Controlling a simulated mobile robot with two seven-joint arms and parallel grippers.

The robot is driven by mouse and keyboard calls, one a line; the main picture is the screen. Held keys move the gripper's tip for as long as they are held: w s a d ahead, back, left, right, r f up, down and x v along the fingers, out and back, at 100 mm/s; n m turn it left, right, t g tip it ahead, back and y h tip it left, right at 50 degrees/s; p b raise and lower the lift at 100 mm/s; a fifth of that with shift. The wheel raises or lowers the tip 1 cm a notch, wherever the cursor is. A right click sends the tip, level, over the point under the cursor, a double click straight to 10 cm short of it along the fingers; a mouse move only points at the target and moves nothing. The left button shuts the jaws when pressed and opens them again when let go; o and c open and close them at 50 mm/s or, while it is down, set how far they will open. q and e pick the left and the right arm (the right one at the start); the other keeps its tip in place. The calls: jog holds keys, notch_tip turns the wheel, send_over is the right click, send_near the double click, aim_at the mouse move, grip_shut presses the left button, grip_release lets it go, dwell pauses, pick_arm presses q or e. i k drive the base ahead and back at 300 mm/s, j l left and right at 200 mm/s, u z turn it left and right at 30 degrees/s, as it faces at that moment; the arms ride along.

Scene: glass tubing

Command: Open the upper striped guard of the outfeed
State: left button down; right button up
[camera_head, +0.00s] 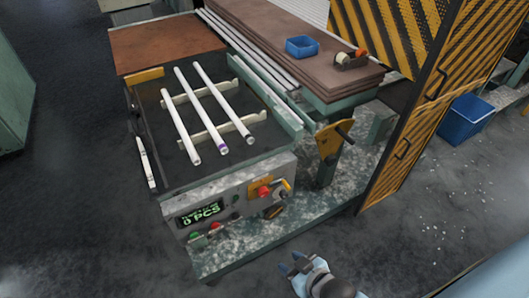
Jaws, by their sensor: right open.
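A tall yellow-and-black striped guard face (452,60) stands at the right of the head view. Its upper part bears a dark handle (436,84), and a second handle (402,149) sits on the lower part. The guard looks shut, though the seam between the parts is hard to make out. Another striped panel (390,30) stands behind it at the top. My right gripper (291,264) is open and empty at the bottom middle, apart from the guard, low and left of both handles. My left gripper is not in view.
A machine with white glass tubes (208,105) on rails and a control panel (200,214) stands left of the guard. A brown-topped bench (290,55) holds a small blue bin (301,47). A larger blue bin (465,118) stands right of the guard. White shards litter the open floor at right.

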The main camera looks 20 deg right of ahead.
aim_at(472, 14)
jog(key=z, duration=2.1)
jog(key=u, duration=0.55)
jog(key=i+l+u, duration=0.3)
jog(key=u, duration=0.15)
jog(key=i+l+u, duration=0.45)
jog(key=k+l, duration=0.05)
jog(key=k, duration=0.05)
